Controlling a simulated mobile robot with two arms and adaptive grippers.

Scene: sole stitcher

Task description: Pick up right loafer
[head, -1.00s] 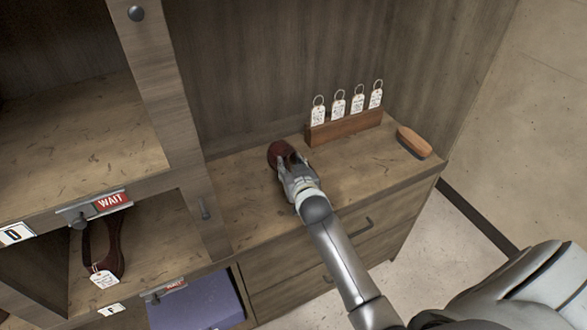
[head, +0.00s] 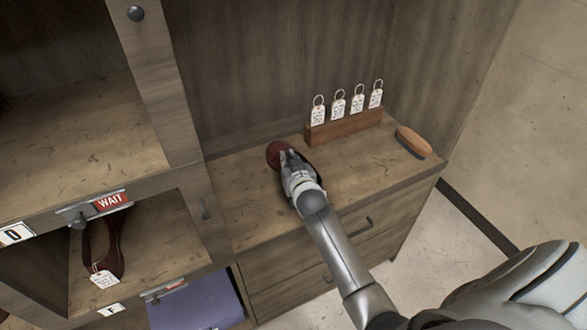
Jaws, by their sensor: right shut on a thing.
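A dark red-brown loafer (head: 276,152) sits on the wooden counter (head: 240,215), left of the tag rack. My right gripper (head: 287,163) is over the loafer and shut on it. The gripper and wrist hide much of the shoe, and only its rounded far end and a dark edge on the right show. I cannot tell whether the loafer is clear of the counter. My left gripper is not in view.
A wooden rack (head: 345,130) with several white tags stands behind the gripper. A brush (head: 413,142) lies at the counter's right end. At left, shelf compartments hold a brown tagged item (head: 105,245) and a purple item (head: 195,300), with red WAIT signs (head: 111,201).

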